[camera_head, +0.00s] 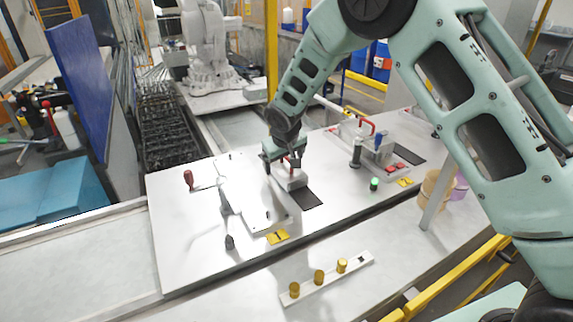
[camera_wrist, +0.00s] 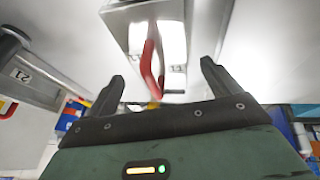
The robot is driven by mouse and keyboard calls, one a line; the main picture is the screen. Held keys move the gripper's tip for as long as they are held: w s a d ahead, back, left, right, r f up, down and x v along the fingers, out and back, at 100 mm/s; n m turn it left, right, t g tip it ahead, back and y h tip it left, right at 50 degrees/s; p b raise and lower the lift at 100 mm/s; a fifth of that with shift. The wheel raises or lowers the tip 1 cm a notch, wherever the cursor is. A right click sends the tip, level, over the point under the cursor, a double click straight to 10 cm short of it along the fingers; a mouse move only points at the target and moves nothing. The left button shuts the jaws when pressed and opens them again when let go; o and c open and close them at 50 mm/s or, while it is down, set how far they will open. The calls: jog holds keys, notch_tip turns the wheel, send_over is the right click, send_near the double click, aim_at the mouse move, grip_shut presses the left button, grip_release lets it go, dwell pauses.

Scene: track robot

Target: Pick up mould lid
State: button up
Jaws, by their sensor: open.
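The mould lid (camera_head: 291,181) is a small silvery metal block with a red handle on top, at the middle of the metal table in the head view. In the wrist view the lid (camera_wrist: 143,14) is at the top, and its red handle (camera_wrist: 148,66) shows between my fingers. My gripper (camera_head: 284,164) is right above the lid, partly hiding the handle in the head view. My gripper's two dark fingers (camera_wrist: 163,76) are apart, one on either side of the handle. I cannot tell whether either finger touches it.
A metal plate (camera_head: 250,205) lies just left of the lid, near a red-knobbed lever (camera_head: 189,178). A second fixture with a red handle (camera_head: 367,124) stands to the right. A white strip with brass-coloured pegs (camera_head: 319,277) lies in front. The table's left front is clear.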

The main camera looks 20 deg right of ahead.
jog(key=shift+x, duration=0.8)
jog(key=shift+r, duration=0.1)
jog(key=c, duration=1.3)
jog(key=shift+o, duration=0.2)
notch_tip(320, 180, up, 10)
jog(key=b, duration=0.3)
